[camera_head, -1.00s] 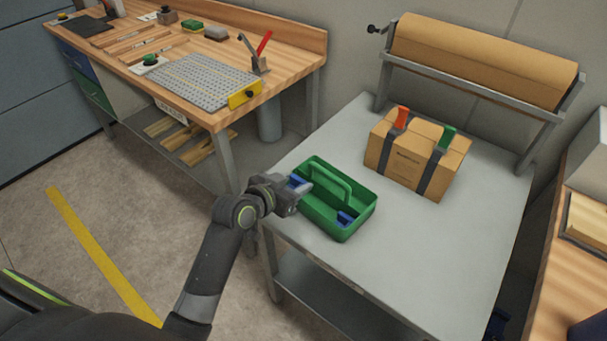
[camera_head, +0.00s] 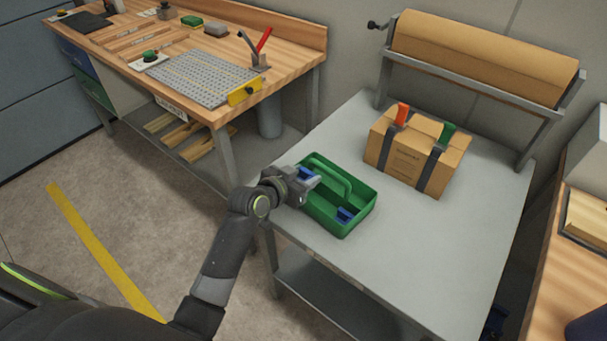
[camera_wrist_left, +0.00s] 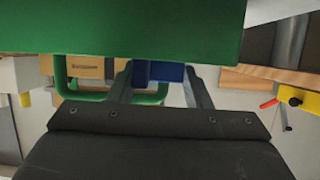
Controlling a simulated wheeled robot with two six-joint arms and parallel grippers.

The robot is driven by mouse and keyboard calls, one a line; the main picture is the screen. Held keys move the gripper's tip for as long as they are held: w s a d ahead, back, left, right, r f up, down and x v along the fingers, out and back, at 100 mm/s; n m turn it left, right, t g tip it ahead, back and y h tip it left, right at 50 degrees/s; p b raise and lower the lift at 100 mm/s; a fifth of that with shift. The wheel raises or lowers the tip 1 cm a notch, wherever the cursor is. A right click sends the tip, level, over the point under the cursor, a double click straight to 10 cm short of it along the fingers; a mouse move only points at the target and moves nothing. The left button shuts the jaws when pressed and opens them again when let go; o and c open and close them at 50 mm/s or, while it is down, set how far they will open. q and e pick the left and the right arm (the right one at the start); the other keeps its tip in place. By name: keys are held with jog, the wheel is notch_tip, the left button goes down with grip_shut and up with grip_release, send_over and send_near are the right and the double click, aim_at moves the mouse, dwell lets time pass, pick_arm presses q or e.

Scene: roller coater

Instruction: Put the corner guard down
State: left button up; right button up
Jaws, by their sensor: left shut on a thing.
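A green caddy (camera_head: 357,220) with a tall middle handle stands at the left edge of the grey table. My left gripper (camera_head: 309,180) is shut on a blue corner guard (camera_head: 304,173) at the caddy's left end. The guard also shows between the fingers in the left wrist view (camera_wrist_left: 160,72), beside a green caddy wall (camera_wrist_left: 120,30). The gripper partly hides the guard, and I cannot tell whether it touches the caddy. Another blue piece (camera_head: 346,215) lies in the caddy's near right part. My right gripper is not in view.
A strapped cardboard box (camera_head: 405,160) stands behind the caddy, to the right. A brown paper roll (camera_head: 480,60) hangs on a frame at the back. The table's front right area (camera_head: 440,250) is clear. A wooden workbench (camera_head: 290,50) stands at the left.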

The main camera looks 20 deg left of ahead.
pick_arm(q)
jog(key=o, duration=1)
jog(key=shift+c, duration=0.2)
jog(key=shift+r+p, duration=0.3)
jog(key=shift+r, duration=0.05)
jog(key=v, duration=1.2)
jog(key=shift+r, duration=0.25)
